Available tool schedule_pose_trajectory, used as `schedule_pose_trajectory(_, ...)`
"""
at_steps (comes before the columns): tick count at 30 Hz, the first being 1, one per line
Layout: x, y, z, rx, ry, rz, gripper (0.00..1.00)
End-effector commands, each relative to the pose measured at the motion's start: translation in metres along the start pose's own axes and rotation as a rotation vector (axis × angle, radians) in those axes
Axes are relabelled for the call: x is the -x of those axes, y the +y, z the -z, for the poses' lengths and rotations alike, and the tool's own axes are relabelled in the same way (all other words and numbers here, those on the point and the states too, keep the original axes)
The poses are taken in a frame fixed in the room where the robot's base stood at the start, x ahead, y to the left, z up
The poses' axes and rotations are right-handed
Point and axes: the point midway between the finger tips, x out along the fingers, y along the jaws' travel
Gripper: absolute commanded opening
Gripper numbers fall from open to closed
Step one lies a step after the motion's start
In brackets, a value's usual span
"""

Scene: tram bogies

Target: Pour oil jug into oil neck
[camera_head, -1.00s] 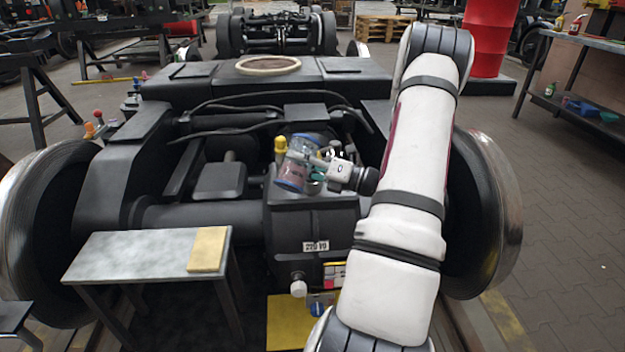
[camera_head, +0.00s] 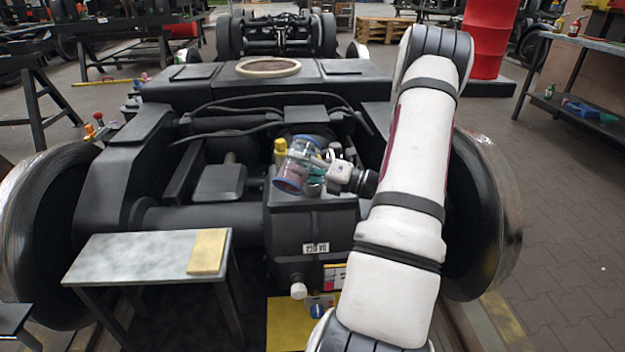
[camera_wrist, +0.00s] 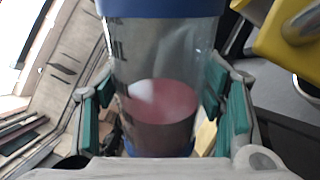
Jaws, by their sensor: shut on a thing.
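The oil jug (camera_head: 294,172) is a clear container with blue ends and reddish liquid, held tilted above the dark gearbox housing of the bogie (camera_head: 312,225). My gripper (camera_head: 318,172) is shut on it from the right. In the wrist view the jug (camera_wrist: 160,70) sits between the green finger pads (camera_wrist: 155,105), with pink-red liquid in its lower part and dark markings on its wall. A yellow fitting (camera_head: 280,148) stands just behind the jug, and a yellow part also shows at the wrist view's upper right (camera_wrist: 285,30). The oil neck cannot be made out; the jug and gripper may hide it.
A small grey-topped table (camera_head: 140,258) with a tan pad (camera_head: 207,251) stands at front left. Large wheels flank the bogie, the left one (camera_head: 35,235) and the right one (camera_head: 495,220). Black hoses (camera_head: 250,103) cross behind the jug.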

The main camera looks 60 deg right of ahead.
Motion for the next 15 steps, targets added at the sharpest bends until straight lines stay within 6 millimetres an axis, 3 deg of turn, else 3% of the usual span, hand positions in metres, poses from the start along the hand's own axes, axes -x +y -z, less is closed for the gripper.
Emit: schedule_pose_trajectory(15,-0.0004,0.0024,-0.0018,-0.069,-0.010,-0.001,0.25)
